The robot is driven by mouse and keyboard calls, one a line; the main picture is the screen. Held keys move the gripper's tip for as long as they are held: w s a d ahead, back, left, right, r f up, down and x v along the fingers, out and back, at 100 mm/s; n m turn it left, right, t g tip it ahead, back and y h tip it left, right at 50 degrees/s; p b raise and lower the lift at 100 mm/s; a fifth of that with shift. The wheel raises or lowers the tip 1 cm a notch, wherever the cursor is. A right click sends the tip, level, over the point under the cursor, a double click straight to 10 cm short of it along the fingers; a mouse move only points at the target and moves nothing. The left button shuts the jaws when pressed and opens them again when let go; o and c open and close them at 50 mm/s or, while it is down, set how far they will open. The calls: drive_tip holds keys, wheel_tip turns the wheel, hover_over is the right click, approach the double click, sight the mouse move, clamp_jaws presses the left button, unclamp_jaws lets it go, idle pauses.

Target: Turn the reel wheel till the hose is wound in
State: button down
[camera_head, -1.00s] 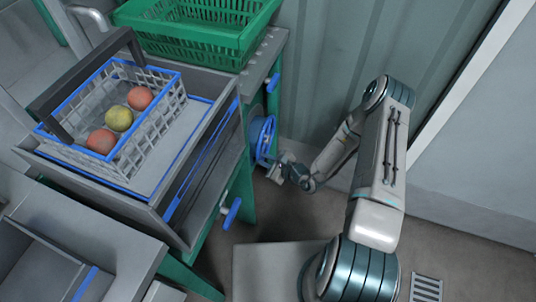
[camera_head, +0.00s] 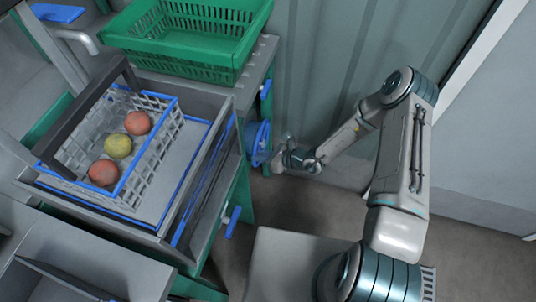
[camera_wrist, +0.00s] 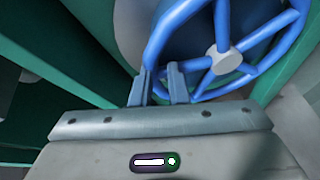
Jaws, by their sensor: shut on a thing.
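The blue reel wheel (camera_head: 257,136) stands on the side of the green-legged bench in the head view. In the wrist view the wheel (camera_wrist: 224,60) fills the upper right, with a pale hub, several spokes and a round rim. My gripper (camera_head: 277,158) is at the wheel's lower right edge in the head view. In the wrist view its two fingers (camera_wrist: 158,72) are shut on the rim at the wheel's lower left. The hose does not show clearly in either view.
A blue-handled knob (camera_head: 232,222) sticks out of the bench below the wheel. A corrugated wall (camera_head: 330,70) is close behind my arm.

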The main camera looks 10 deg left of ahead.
drive_tip(key=shift+s, duration=0.1)
idle(0.3)
drive_tip(key=c, duration=1.4)
unclamp_jaws()
drive_tip(key=v, duration=1.3)
drive_tip(key=shift+d+r+p, duration=0.15)
drive_tip(key=shift+d+p, duration=0.2)
